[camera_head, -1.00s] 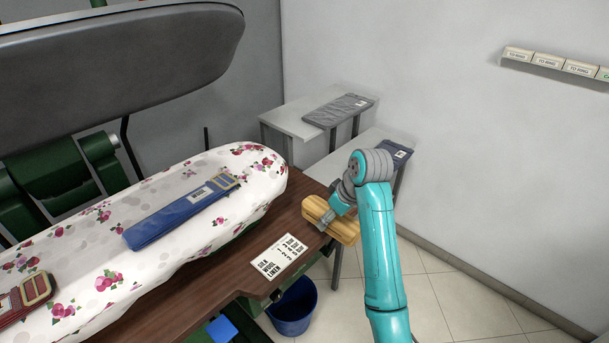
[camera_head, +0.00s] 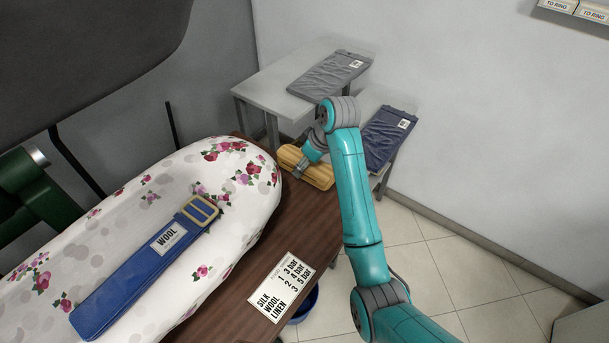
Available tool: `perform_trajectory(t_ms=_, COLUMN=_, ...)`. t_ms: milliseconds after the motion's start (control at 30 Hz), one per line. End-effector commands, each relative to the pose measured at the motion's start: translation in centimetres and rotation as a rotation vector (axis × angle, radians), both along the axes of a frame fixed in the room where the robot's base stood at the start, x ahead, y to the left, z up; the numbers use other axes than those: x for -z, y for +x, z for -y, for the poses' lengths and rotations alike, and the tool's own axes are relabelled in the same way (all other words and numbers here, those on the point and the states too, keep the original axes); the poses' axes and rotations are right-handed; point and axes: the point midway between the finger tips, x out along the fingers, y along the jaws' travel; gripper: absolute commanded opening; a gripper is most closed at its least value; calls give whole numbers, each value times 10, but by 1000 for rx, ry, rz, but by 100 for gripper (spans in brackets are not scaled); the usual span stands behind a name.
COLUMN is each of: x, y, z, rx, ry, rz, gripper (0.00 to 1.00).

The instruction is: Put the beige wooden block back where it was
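The beige wooden block (camera_head: 322,176), with grooves along its length, is at the far end of the brown tabletop, near the rounded tip of the floral ironing board. My gripper (camera_head: 304,168) reaches down over its middle and appears closed across it. The fingers are small in this view and partly hidden by the wrist. I cannot tell whether the block touches the tabletop (camera_head: 300,222) or is held just above it.
The floral board (camera_head: 120,215) carries a blue strap labelled WOOL (camera_head: 140,265). A white printed card (camera_head: 283,284) lies on the tabletop. Behind stand a grey stand with folded grey cloth (camera_head: 330,75) and a lower one with navy cloth (camera_head: 388,137). A bucket (camera_head: 303,308) is below.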

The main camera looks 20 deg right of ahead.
Motion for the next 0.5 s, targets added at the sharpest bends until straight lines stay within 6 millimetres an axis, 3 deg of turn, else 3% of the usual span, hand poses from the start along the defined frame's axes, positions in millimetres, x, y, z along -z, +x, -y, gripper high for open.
perform_trajectory(t_ms=500, x=53, y=0, z=0, rx=0, ry=-1, rz=-1, gripper=34)
